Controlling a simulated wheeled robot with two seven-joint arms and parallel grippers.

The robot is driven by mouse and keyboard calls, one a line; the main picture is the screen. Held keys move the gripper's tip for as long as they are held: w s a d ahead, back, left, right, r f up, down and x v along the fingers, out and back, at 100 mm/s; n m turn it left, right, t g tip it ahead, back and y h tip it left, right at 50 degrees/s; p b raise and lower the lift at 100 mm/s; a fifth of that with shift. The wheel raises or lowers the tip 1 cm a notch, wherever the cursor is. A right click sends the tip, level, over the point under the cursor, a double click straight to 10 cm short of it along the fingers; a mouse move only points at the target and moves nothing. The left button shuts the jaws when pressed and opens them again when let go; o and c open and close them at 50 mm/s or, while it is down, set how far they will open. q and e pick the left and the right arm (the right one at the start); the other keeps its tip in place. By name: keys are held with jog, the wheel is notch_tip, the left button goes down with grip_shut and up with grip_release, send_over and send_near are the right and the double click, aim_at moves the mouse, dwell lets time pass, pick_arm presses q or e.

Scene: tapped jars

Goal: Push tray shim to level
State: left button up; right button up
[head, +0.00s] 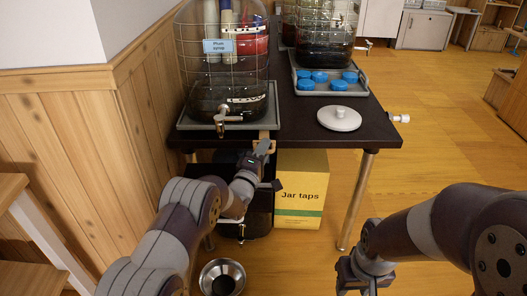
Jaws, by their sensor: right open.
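A large wire-caged glass jar labelled "Plum syrup" (218,47) stands on a grey tray (190,123) at the table's front left. Its metal tap (222,118) points forward. A small tan piece, seemingly the shim (265,135), shows at the tray's front right corner, at the table edge. My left gripper (263,147) is just in front of and below it; whether they touch, or whether its fingers are open, I cannot tell. My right gripper (352,280) is open and low at the right, away from the table.
Blue lids (319,76) lie on a second grey tray (358,91) before another jar (325,35). A white lid (339,118) lies on the dark table (292,135). A yellow "Jar taps" box (302,190) stands below. A metal bowl (222,277) is on the floor. Wood panelling is at left.

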pick_arm(q)
jog(key=shift+a, duration=0.1)
jog(key=shift+s+a+f, duration=0.1)
jog(key=shift+s+f, duration=0.05)
jog(key=shift+s, duration=0.05)
jog(key=p+v, duration=0.2)
jog(key=v, duration=1)
jog(key=shift+s+p, duration=0.15)
jog(key=shift+p, duration=0.2)
jog(key=s+a+m+g+y, duration=0.6)
jog(key=s+a+m+g, duration=0.1)
jog(key=a+g, duration=0.2)
jog(key=s+a+r+m+g+y, duration=0.1)
jog(key=s+a+m+g, duration=0.2)
jog(key=s, duration=0.7)
jog(key=s+a+r+m+g+y, duration=0.1)
jog(key=s+m+g, duration=0.25)
jog(key=s, duration=0.75)
notch_tip(320, 180, up, 25)
jog(key=s+g+p, duration=0.1)
jog(key=p, duration=2.4)
jog(key=shift+n+p, duration=0.35)
